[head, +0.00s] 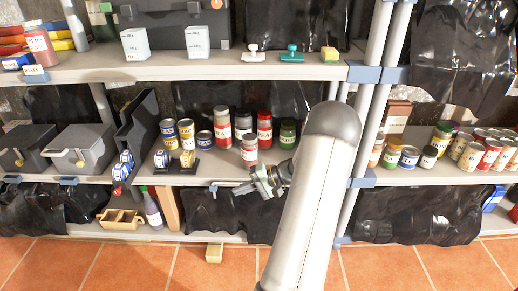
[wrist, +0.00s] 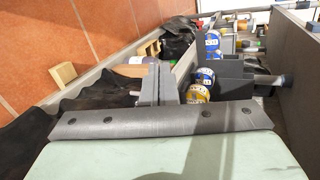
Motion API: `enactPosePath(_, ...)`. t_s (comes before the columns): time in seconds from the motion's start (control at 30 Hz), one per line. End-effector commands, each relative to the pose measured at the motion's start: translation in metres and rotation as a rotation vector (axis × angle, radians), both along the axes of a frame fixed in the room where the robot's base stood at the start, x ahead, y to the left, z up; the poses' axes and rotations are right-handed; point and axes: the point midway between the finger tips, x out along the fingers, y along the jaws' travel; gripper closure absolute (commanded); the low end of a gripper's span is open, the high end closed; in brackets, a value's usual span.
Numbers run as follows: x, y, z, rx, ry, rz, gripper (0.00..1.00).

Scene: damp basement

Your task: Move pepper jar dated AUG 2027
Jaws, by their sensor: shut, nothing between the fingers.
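My gripper (head: 246,188) is in front of the shelf edge, below and apart from the front jar. Its fingers, also in the wrist view (wrist: 160,84), are together with nothing between them.
Blue and yellow labelled cans (head: 168,132) stand left of the jars, with two dispensers (head: 187,159) before them. A dark upright panel (head: 137,125) and grey bins (head: 85,150) are further left. Shelf posts (head: 370,110) rise at right. A wooden block (head: 214,253) lies on the floor.

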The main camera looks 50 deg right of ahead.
Motion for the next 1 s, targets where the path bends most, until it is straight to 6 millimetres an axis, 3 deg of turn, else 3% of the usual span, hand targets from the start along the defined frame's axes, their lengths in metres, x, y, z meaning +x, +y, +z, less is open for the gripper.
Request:
enactPosePath(0.03, -0.019, -0.047, -0.001, 0.037, -0.080, -0.126, 1.00)
enactPosePath(0.1, -0.044, -0.099, -0.005, 0.057, -0.196, -0.274, 1.00)
enactPosePath(0.2, -0.084, -0.156, -0.011, 0.059, -0.326, -0.453, 1.00)
enactPosePath(0.3, -0.117, -0.193, -0.015, 0.046, -0.412, -0.576, 1.00)
enactPosePath(0.4, -0.134, -0.210, -0.018, 0.035, -0.457, -0.641, 1.00)
enactPosePath(0.53, -0.132, -0.215, -0.020, 0.029, -0.472, -0.659, 1.00)
enactPosePath(0.67, -0.110, -0.213, -0.021, 0.031, -0.470, -0.655, 1.00)
enactPosePath(1.0, -0.035, -0.210, -0.022, 0.030, -0.468, -0.653, 1.00)
